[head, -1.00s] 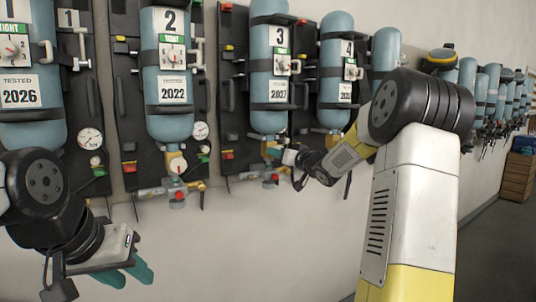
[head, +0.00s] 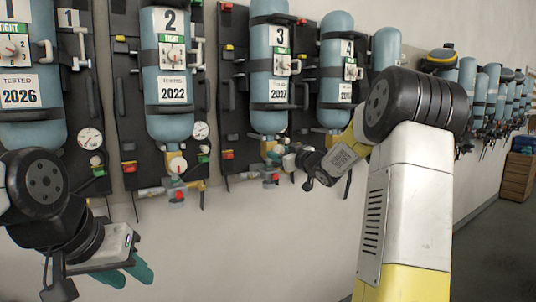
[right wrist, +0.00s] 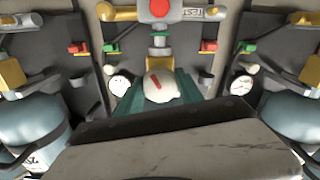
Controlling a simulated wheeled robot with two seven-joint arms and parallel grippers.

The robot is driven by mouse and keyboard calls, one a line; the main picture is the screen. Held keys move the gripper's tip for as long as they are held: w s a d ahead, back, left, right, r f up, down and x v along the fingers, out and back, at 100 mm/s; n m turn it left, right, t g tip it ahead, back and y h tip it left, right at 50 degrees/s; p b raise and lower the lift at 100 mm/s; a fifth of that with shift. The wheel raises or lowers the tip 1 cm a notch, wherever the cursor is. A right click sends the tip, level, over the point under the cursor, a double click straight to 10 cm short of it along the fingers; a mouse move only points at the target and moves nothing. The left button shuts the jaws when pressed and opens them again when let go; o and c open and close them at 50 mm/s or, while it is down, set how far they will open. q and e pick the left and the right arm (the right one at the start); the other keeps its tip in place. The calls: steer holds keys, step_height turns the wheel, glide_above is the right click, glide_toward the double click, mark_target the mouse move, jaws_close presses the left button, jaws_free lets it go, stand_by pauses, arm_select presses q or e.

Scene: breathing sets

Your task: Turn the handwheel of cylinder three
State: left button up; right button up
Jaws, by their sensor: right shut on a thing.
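Cylinder three (head: 269,62) is a blue-grey bottle strapped upright to a dark backboard, with a "3" label and a "2027" tested tag. Its handwheel (right wrist: 161,86) shows in the right wrist view as a round white knob with a red mark, pointing up and slightly left there. My right gripper (right wrist: 160,92) has its green fingers on both sides of the knob and is shut on it. In the head view my right gripper (head: 281,158) is below cylinder three and partly hides the valve. My left gripper (head: 126,274) hangs low at the left, empty, its green fingers apart.
Cylinder two (head: 171,75) and cylinder four (head: 337,65) stand on either side, with gauges, hoses and fittings close by. A red button (right wrist: 160,7) shows beyond the knob. The wall below the boards is clear. A wooden crate (head: 517,176) stands far right.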

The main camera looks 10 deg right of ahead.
steer(key=n, duration=0.6)
steer(key=shift+n, duration=0.3)
stand_by(0.4)
steer(key=o, duration=1.4)
steer(key=shift+s, duration=0.1)
steer(key=v, duration=0.7)
steer(key=shift+s+d, duration=0.15)
steer(key=shift+s, duration=0.15)
stand_by(4.2)
